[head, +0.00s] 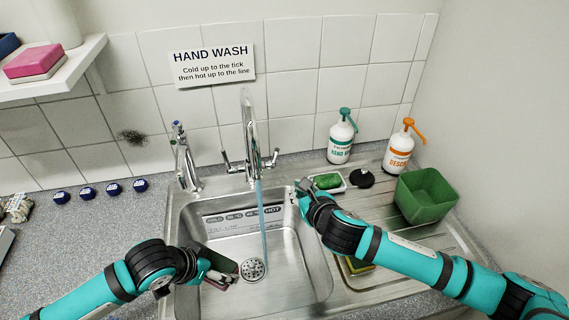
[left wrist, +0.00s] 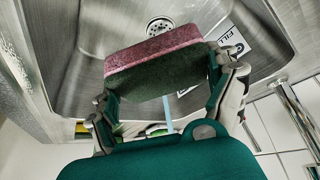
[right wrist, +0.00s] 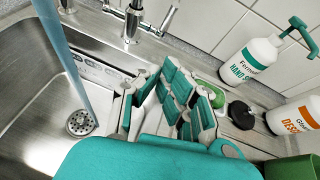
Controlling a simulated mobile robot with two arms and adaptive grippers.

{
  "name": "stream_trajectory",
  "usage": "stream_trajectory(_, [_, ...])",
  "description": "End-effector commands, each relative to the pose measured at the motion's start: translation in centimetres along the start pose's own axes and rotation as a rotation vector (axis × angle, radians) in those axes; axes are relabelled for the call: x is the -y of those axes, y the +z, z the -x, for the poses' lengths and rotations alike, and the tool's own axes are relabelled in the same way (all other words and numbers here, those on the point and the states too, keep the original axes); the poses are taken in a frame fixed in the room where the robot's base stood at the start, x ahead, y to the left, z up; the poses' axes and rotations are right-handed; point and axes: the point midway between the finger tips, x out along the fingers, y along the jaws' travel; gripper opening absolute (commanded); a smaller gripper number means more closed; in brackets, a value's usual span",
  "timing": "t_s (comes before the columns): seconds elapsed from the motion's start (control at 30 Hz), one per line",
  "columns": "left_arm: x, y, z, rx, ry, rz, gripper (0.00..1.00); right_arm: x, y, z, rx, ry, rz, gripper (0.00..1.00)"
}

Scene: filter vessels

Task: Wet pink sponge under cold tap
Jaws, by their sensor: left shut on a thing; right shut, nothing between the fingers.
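My left gripper (head: 212,268) is shut on the pink sponge (left wrist: 155,48), which has a dark green scouring side. It holds the sponge low in the sink basin, left of the drain (head: 252,270). A blue stream of water (head: 262,222) falls from the mixer tap (head: 250,140) into the basin. In the head view the sponge (head: 222,283) is left of the stream, apart from it; the gripper partly hides it. My right gripper (head: 302,192) is shut and empty near the basin's right edge, also seen in the right wrist view (right wrist: 175,85).
Right of the basin are a green sponge in a dish (head: 327,182), a black plug (head: 362,179), two pump bottles (head: 341,138) (head: 400,150) and a green tub (head: 425,195). A second tap (head: 184,155) stands left. A pink block (head: 33,60) lies on the shelf.

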Motion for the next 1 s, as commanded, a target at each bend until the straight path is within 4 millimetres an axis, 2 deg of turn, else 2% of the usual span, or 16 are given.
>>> stream_trajectory(0.17, [0.0, -0.1, 0.3, 0.001, 0.000, 0.000, 0.63, 0.0, 0.2, -1.7, 0.002, -0.001, 0.016, 0.00])
stream_trajectory(0.67, [0.0, -0.6, 1.1, 0.000, 0.000, 0.000, 0.63, -0.1, 0.2, -10.0, 0.001, 0.000, 0.010, 0.00])
stream_trajectory(0.8, [0.0, -1.0, 1.8, 0.000, 0.000, 0.000, 0.63, 0.0, 2.0, -11.4, 0.003, -0.001, 0.009, 0.00])
stream_trajectory(1.0, [0.0, -1.2, 2.1, 0.000, 0.000, 0.000, 0.63, -0.1, 2.9, -12.5, 0.002, 0.000, 0.011, 0.00])
